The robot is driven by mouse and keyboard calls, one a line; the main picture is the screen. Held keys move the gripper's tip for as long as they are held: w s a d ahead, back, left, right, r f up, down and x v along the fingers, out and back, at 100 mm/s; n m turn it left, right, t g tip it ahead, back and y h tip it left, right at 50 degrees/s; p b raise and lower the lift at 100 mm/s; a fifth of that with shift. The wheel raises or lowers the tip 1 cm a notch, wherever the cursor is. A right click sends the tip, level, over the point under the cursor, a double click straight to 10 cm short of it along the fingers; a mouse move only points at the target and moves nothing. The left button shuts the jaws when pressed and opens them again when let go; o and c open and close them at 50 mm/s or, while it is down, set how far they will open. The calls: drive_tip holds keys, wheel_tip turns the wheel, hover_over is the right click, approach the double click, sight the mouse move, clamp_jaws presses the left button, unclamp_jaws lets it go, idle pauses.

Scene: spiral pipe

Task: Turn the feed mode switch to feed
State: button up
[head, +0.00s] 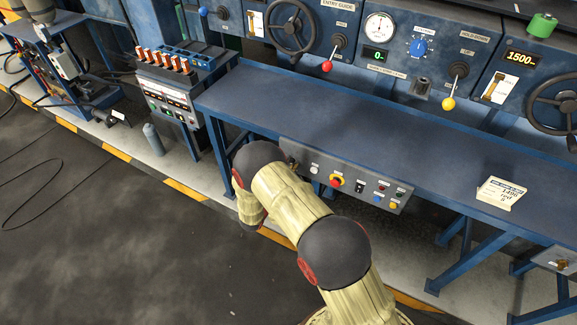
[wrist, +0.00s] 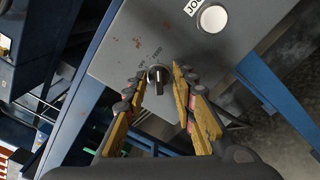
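The feed mode switch (wrist: 157,76) shows in the wrist view as a small dark knob with a metallic face on a worn grey panel (wrist: 125,40). Its handle points toward the bottom of the picture, and small lettering, partly readable as FEED, lies just above it. My gripper (wrist: 158,79) is open, with one yellow-padded finger on each side of the knob. I cannot tell whether either finger touches it. In the head view my arm bends down to the left end of the grey control panel (head: 350,188); my gripper and the switch are not clearly visible there.
A white button (wrist: 212,18) labelled JOG sits up and right of the switch. More buttons, including a red one (head: 336,181), line the panel. A blue bench (head: 400,128) overhangs it, with blue support legs (head: 462,262) below. Open floor (head: 120,250) lies to the left.

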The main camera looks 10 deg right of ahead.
drive_tip(key=shift+a, duration=0.15)
drive_tip(key=v, duration=1.2)
